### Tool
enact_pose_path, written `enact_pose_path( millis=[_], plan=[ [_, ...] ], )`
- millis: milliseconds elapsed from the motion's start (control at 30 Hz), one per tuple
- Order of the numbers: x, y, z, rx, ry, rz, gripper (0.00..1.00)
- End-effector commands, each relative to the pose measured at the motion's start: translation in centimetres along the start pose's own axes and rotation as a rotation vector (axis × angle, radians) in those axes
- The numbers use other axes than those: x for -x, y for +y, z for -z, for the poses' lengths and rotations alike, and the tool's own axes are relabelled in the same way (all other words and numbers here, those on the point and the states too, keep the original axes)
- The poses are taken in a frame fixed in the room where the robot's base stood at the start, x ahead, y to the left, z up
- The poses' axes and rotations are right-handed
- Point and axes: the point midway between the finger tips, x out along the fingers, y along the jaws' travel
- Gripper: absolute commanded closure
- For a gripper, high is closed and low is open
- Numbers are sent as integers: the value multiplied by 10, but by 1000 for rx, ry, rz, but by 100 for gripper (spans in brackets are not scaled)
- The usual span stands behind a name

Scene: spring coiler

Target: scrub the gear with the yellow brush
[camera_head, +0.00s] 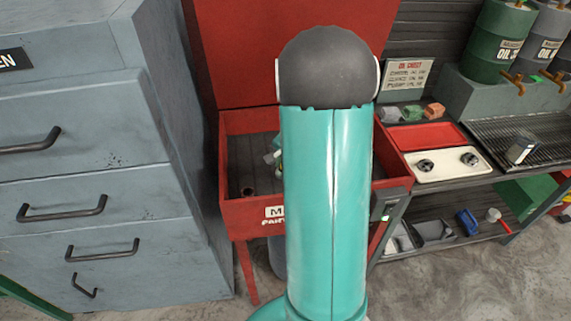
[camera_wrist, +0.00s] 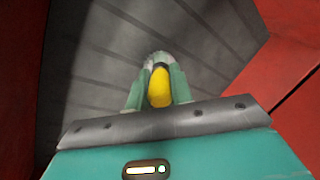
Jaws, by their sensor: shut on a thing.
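My gripper (camera_wrist: 157,90) is shut on the yellow brush (camera_wrist: 160,87) in the wrist view, with a teal finger on each side of its handle. A pale, roundish grey shape shows just beyond the brush's far end; I cannot tell whether it is bristles or the gear. In the head view my arm hides most of the red wash basin (camera_head: 227,155); a small part of my gripper shows at the arm's left edge, inside the basin. Two dark round parts (camera_head: 425,166) (camera_head: 470,158) sit on a white tray at the right; I cannot tell whether either is a gear.
The basin's raised red lid (camera_head: 225,50) stands behind it. A grey drawer cabinet (camera_head: 90,130) stands close on the left. On the right are a red tray (camera_head: 428,135), the white tray (camera_head: 450,174), a grated bench (camera_head: 545,135) and oil drums (camera_head: 497,40).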

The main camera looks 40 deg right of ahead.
Motion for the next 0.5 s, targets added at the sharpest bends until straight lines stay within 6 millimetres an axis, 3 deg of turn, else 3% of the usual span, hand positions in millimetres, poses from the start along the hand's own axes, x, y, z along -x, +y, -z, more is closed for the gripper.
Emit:
enact_pose_path(
  millis=[500],
  plan=[
    [40,-14,3,0,1,2,100]
  ],
)
